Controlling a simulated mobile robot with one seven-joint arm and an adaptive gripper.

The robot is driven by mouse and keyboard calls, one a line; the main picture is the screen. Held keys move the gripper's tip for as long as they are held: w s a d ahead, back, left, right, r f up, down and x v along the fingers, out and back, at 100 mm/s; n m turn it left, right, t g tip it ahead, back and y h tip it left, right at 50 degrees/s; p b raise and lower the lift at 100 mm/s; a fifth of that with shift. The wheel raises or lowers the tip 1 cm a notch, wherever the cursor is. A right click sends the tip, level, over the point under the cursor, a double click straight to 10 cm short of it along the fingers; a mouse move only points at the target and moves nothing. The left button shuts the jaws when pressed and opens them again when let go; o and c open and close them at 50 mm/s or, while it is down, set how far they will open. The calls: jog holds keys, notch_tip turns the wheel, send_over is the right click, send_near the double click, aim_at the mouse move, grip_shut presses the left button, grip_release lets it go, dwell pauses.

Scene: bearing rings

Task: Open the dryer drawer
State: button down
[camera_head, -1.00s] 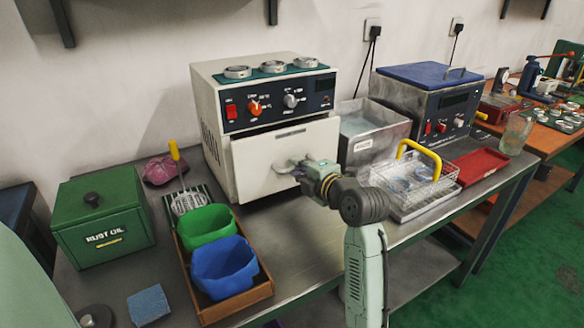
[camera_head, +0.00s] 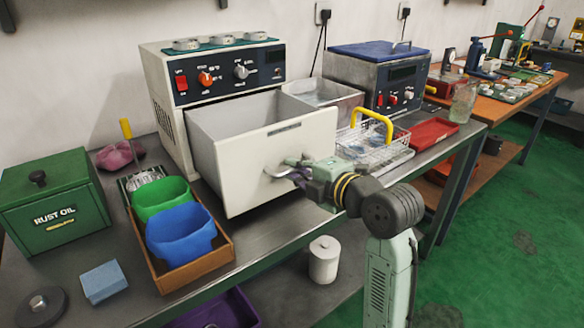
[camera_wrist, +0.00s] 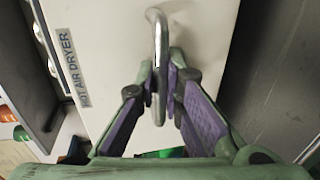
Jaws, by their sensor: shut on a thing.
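The dryer (camera_head: 155,98) is a cream box with a dark control panel, on the metal bench. Its drawer (camera_head: 245,165) is pulled well out toward me, and the inside shows from above. My gripper (camera_head: 296,174) is at the drawer front, shut on the metal bar handle (camera_head: 276,172). In the wrist view the handle (camera_wrist: 158,50) stands between the two fingers (camera_wrist: 164,95), in front of the cream drawer face (camera_wrist: 110,40) with a "HOT AIR DRYER" label.
A wooden tray (camera_head: 222,252) with a green bin (camera_head: 160,197) and a blue bin (camera_head: 180,236) sits left of the drawer. A wire basket (camera_head: 368,145) with a yellow handle is to the right. A white canister (camera_head: 324,262) stands below the bench top.

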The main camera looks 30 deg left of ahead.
jog(key=c, duration=1.7)
grip_release()
jog(key=shift+d, duration=0.1)
jog(key=v, duration=1.2)
